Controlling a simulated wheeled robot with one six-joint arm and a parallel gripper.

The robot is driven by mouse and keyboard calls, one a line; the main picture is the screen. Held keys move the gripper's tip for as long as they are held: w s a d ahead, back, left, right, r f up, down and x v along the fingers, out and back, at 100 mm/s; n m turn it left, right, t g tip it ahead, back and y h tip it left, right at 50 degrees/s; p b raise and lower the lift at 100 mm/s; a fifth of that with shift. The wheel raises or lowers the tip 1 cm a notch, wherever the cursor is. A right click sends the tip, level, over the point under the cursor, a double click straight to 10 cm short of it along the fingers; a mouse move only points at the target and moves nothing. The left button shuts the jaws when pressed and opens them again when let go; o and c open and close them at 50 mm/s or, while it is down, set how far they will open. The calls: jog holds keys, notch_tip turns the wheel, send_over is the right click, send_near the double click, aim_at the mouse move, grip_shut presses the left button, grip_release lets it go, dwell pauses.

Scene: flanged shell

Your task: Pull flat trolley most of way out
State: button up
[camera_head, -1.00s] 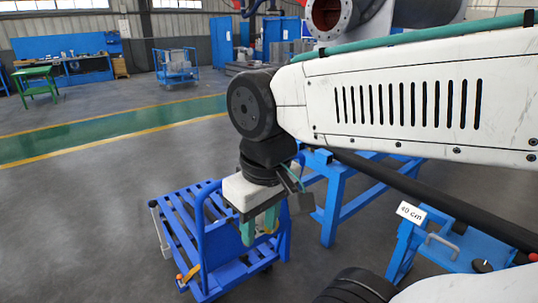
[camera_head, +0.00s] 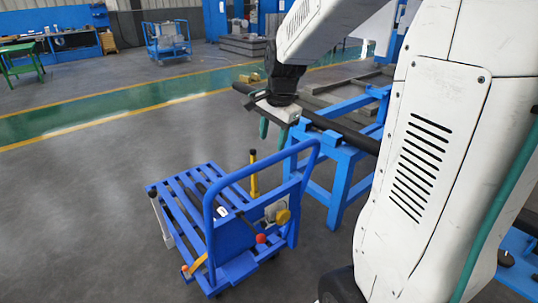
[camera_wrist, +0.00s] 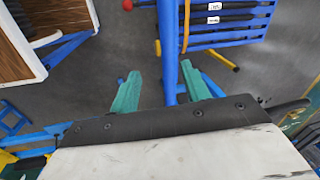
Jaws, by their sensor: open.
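The flat trolley is blue, with a slatted deck (camera_head: 188,215) and an upright push handle (camera_head: 216,183) at its near right side. It stands on the grey floor in the lower middle of the head view. My gripper (camera_head: 274,128) points down above and behind the handle's top, its teal fingers apart and empty. In the wrist view, a blue handle bar (camera_wrist: 169,45) runs between the spread fingers of my gripper (camera_wrist: 162,86) in the picture. I cannot tell whether the bar lies at fingertip depth. The trolley's slats (camera_wrist: 228,40) show at upper right there.
A blue workbench frame (camera_head: 342,180) with a dark bar stands close right of the trolley, under my arm. Yellow posts (camera_head: 254,175) and small coloured knobs stand on the trolley. The floor left of it is clear, up to a green lane (camera_head: 110,122).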

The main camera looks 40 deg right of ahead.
aim_at(272, 157)
jog(key=shift+m, duration=0.8)
jog(key=w+f, duration=0.1)
jog(key=f, duration=0.2)
jog(key=w+d+f, duration=0.1)
jog(key=f, duration=0.2)
jog(key=w+d+f, duration=0.1)
jog(key=f, duration=0.2)
jog(key=shift+w+d, duration=0.15)
jog(key=shift+d, duration=0.05)
jog(key=shift+c, duration=0.4)
grip_shut()
